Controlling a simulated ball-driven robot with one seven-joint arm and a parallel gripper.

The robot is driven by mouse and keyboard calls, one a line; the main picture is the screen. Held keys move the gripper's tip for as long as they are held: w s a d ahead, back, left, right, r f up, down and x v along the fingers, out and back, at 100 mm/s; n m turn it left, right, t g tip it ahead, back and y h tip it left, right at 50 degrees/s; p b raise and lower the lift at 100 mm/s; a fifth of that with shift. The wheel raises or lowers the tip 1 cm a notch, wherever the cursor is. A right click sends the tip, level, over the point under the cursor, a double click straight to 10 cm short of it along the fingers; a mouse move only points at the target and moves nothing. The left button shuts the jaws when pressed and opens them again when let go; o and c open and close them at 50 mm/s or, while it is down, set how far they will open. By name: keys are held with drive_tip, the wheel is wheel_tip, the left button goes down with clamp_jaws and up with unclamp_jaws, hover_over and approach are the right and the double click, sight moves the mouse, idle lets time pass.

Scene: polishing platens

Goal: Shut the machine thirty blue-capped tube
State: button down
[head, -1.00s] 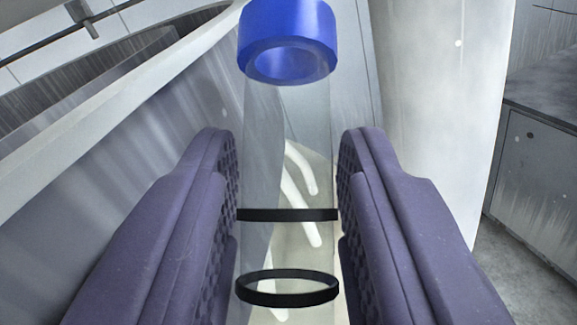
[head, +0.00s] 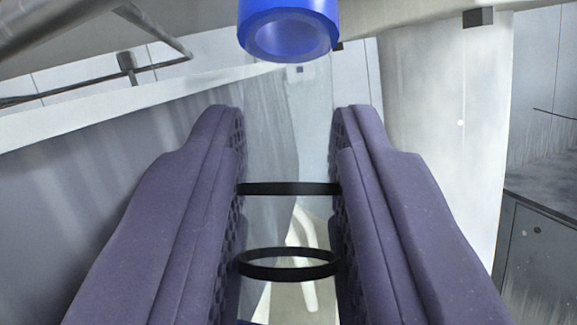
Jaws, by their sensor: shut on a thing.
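A clear tube (head: 288,160) with a blue cap (head: 289,30) stands in the middle of the head view. The cap is a hollow blue ring at the tube's far end, cut by the top edge of the picture. Two black bands circle the tube lower down. My gripper (head: 288,135) has two purple padded fingers, one on each side of the tube, pressed against it. White curved shapes show dimly through the clear wall. The tube's near end is hidden or too transparent to make out.
A pale sloping rim (head: 120,108) of a large grey wall runs along the left. A thick white column (head: 440,130) stands to the right. Grey cabinets (head: 545,250) are at the far right, with floor beside them. Grey pipes (head: 100,35) cross the upper left.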

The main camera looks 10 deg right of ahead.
drive_tip(key=t+b, duration=0.1)
drive_tip(key=b, duration=0.2)
drive_tip(key=n+t+b, duration=0.1)
drive_tip(key=b, duration=0.2)
drive_tip(key=s+t+b, duration=0.1)
drive_tip(key=b, duration=0.2)
drive_tip(key=shift+a+f+n, duration=0.25)
drive_tip(key=shift+f+n, duration=0.05)
drive_tip(key=shift+f, duration=0.1)
drive_tip(key=t+b, duration=0.1)
drive_tip(key=b, duration=0.1)
drive_tip(key=n+t+b, duration=0.1)
drive_tip(key=b, duration=0.1)
drive_tip(key=shift+s+a+r+y, duration=0.15)
drive_tip(key=shift+r+y, duration=0.1)
drive_tip(key=shift+y, duration=0.05)
drive_tip(key=shift+s+a+r+n+t+y+b, duration=0.1)
drive_tip(key=shift+r+n+t+y+b, duration=0.3)
drive_tip(key=shift+b, duration=0.7)
drive_tip(key=c, duration=1.3)
unclamp_jaws()
drive_tip(key=shift+s, duration=0.1)
drive_tip(key=shift+o, duration=0.2)
drive_tip(key=b+v, duration=0.2)
drive_tip(key=v, duration=0.6)
